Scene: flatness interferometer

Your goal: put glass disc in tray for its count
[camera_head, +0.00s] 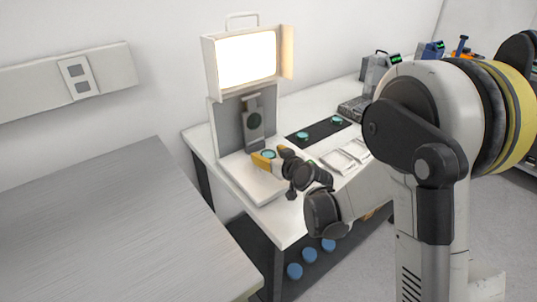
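A teal glass disc (268,154) shows at the base of the white lit instrument (262,187). My gripper (272,156) is over that base, with its yellow fingers apart on either side of the disc. I cannot tell whether the fingers touch or grip the disc. Two more teal discs, one nearer (302,135) and one farther (336,120), lie on a black mat (319,131) behind my gripper. Two shallow pale trays, a left one (337,161) and a right one (357,150), lie side by side on the white bench, partly hidden by my arm.
The instrument's bright lamp box (247,58) stands above the base, with an upright panel (228,128) below it. A keypad (353,108) and devices (376,72) stand at the bench's far end. Blue round items (311,254) sit beneath the bench. An empty grey table (110,225) is at left.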

